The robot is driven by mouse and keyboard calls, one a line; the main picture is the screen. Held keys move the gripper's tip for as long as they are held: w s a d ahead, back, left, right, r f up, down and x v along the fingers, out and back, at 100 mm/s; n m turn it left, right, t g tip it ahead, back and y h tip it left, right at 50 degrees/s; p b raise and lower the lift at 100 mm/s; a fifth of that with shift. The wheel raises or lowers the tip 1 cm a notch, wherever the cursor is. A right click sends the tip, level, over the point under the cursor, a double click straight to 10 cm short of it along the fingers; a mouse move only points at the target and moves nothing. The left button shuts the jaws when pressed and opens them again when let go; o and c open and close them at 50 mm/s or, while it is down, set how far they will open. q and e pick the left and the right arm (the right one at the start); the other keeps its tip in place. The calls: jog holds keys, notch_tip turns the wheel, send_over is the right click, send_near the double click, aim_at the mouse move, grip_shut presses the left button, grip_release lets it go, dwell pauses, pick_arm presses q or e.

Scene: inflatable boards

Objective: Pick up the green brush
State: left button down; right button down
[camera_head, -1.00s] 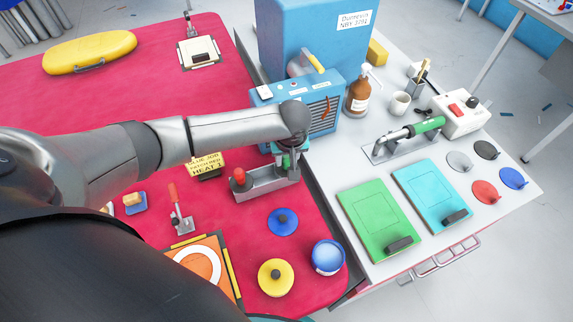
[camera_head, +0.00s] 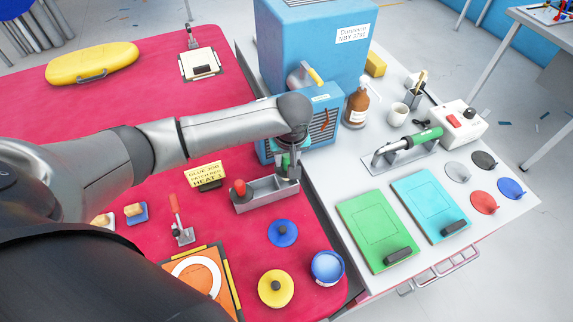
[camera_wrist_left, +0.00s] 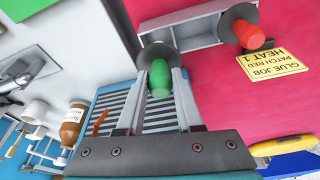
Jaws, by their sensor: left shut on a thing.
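The green brush (camera_wrist_left: 159,78) has a green handle and a dark round guard. In the left wrist view it sits between the two fingers of my left gripper (camera_wrist_left: 160,80), which is shut on its handle. In the head view the left gripper (camera_head: 288,163) is over the right end of the grey metal tray (camera_head: 262,202), and the brush (camera_head: 285,162) is partly hidden by it. I cannot tell whether the brush is clear of the tray. A red-handled brush (camera_head: 239,188) stands at the tray's left end. My right gripper is not in view.
A blue machine (camera_head: 322,115) stands just behind the gripper. A yellow sign (camera_head: 205,174) is left of the tray. A blue lid (camera_head: 283,233), a yellow lid (camera_head: 276,288) and a blue pot (camera_head: 327,267) are in front. A white counter (camera_head: 345,185) is at right.

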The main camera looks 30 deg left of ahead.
pick_arm(q)
notch_tip(320, 180, up, 15)
jog(key=p, duration=0.1)
jog(key=shift+p, duration=0.35)
jog(key=c, duration=1.1)
grip_release()
jog(key=shift+c, duration=0.2)
grip_shut()
